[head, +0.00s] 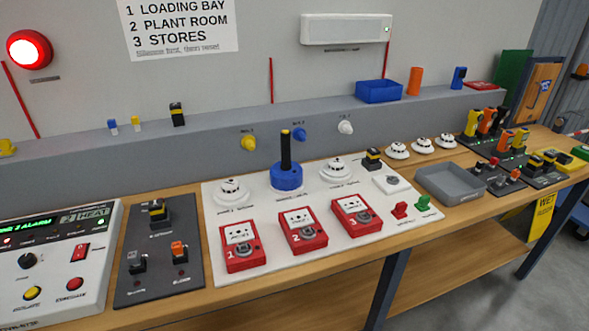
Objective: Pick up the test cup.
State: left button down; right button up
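A round blue cup with a tall black handle (286,176) stands upright on the white board (330,258), between two white round detectors. It looks like the test cup, and the handle has a small yellow tip. It covers the middle detector position, so what is under it is hidden. The left detector (231,191) and the right detector (335,170) are uncovered. Neither of my grippers is in view, and nothing touches the cup.
Three red call points, the middle one numbered 2 (302,231), stand in front of the cup. A grey tray (450,184) lies to the right. A raised grey ledge (210,148) runs behind, with yellow, blue and white knobs on its face. An alarm panel (60,262) stands at left.

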aim_at(286, 174)
jog(key=i+l, duration=0.1)
jog(key=l, duration=0.6)
jog(key=i+l, duration=0.1)
jog(key=l, duration=1.3)
jog(key=i, duration=0.1)
